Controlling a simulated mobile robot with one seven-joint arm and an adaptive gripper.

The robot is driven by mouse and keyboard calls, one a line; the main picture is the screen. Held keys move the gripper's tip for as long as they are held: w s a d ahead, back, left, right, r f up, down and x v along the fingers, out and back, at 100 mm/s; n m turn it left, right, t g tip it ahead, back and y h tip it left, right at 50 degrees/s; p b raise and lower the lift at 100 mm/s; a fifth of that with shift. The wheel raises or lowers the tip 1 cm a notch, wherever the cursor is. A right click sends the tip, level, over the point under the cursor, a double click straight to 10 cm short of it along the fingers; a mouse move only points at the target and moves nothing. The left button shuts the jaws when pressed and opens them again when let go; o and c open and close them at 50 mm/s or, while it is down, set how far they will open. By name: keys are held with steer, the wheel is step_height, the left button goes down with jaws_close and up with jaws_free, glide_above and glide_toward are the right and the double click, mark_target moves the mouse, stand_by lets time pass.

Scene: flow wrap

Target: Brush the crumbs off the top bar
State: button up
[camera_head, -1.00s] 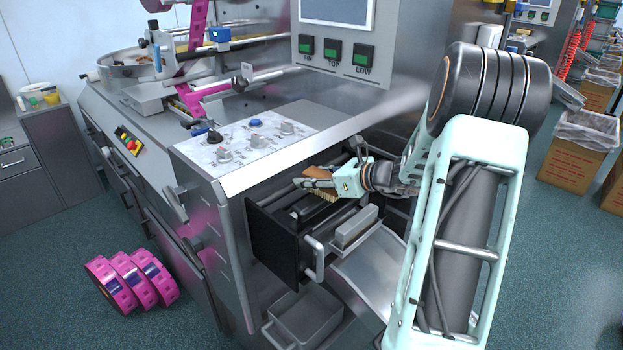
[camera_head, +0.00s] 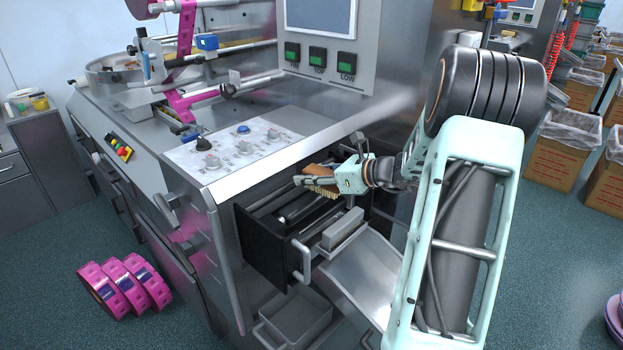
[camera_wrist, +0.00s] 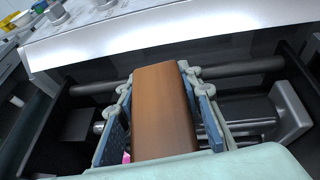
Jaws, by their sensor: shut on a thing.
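My gripper (camera_head: 312,181) is shut on a brush (camera_head: 323,193) with a brown wooden back and pale bristles pointing down. The brush is over the open black drawer unit (camera_head: 262,245) in the machine's front. In the wrist view the brown brush back (camera_wrist: 162,110) sits between my two fingers. A dark bar (camera_head: 300,212) lies inside the drawer below the brush. Metal bars (camera_wrist: 240,68) run crosswise beneath in the wrist view. I cannot tell whether the bristles touch a bar. No crumbs can be made out.
A grey block (camera_head: 343,228) sits by the drawer's handle (camera_head: 301,262). A metal chute (camera_head: 352,275) and a grey bin (camera_head: 297,318) are below. The control panel (camera_head: 230,150) with knobs overhangs the drawer. Pink rolls (camera_head: 125,287) stand on the floor at left.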

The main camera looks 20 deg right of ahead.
steer(key=shift+d+r+p, duration=0.1)
steer(key=shift+r+p, duration=1.6)
steer(key=shift+r, duration=0.9)
